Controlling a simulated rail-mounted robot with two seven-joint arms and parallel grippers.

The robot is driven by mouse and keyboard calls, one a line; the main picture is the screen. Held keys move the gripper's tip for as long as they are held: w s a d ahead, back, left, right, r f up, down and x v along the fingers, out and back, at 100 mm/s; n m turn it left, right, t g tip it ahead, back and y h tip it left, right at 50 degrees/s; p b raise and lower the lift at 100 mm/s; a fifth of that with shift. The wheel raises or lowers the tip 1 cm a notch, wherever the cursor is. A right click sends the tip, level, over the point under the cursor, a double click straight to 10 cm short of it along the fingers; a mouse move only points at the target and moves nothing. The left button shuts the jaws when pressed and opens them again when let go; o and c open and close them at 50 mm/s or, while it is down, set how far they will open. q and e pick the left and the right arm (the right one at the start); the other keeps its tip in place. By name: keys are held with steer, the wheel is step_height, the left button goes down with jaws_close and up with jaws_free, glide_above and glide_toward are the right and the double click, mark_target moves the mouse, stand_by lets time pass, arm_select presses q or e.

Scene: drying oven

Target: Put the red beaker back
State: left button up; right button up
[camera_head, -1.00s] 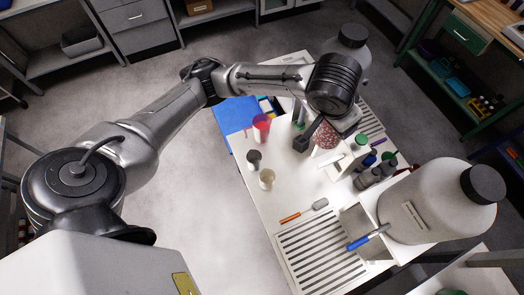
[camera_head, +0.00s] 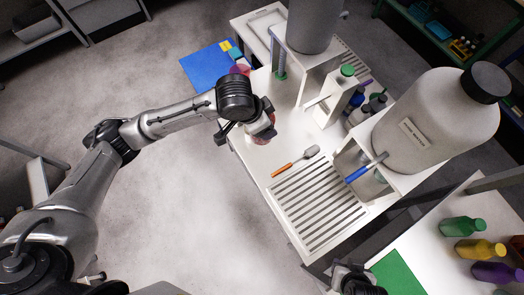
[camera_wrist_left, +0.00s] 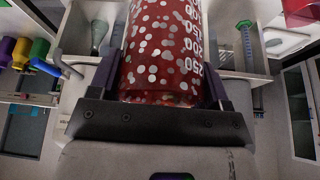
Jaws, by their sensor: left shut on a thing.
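The red beaker (camera_wrist_left: 160,60) has white dots and white graduation marks. It fills the middle of the left wrist view. My left gripper (camera_head: 258,130) is shut on it, with a dark jaw on either side in the wrist view. In the head view the gripper is above the left edge of the white table (camera_head: 310,170), and only a little red shows beneath it. I cannot tell whether the beaker touches the table. A dark part at the bottom edge looks like my right arm (camera_head: 355,282); its fingers are not clear.
A translucent pink-red cup (camera_head: 240,70) stands near the blue mat (camera_head: 205,68). An orange-handled tool (camera_head: 295,161) and a slotted grate (camera_head: 318,205) lie to the right. A large white carboy (camera_head: 420,125) stands on a raised stand. Coloured bottles (camera_head: 480,249) stand at lower right.

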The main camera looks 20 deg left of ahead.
arm_select(q)
steer(key=s+d+f+m+g+h+b, duration=0.1)
steer(key=s+d+f+m+b, duration=0.2)
steer(key=f, duration=0.7)
steer(key=s+d+f+m+g+b, duration=0.1)
steer(key=d+f+m+g+b, duration=0.25)
steer(key=f, duration=0.75)
steer(key=shift+m+t, duration=0.55)
steer(key=shift+t, duration=0.4)
steer(key=shift+w+a+f+b, duration=1)
steer(key=shift+w+a+f, duration=0.35)
steer(key=shift+f, duration=0.5)
steer(key=shift+w+a+f+b, duration=1)
steer(key=shift+w+a+f, duration=0.3)
steer(key=shift+f, duration=0.6)
steer(key=shift+w+a+f+b, duration=1.1)
steer(key=shift+w+f, duration=0.4)
steer(key=shift+f, duration=0.35)
steer(key=shift+f, duration=0.1)
steer(key=o, duration=1.1)
steer(key=shift+c, duration=0.2)
steer(key=shift+a+r, duration=0.15)
steer(key=shift+r, duration=0.2)
steer(key=p+v, duration=0.2)
steer(key=v, duration=0.9)
steer(key=shift+a+r+p, duration=0.2)
steer(key=shift+p, duration=0.15)
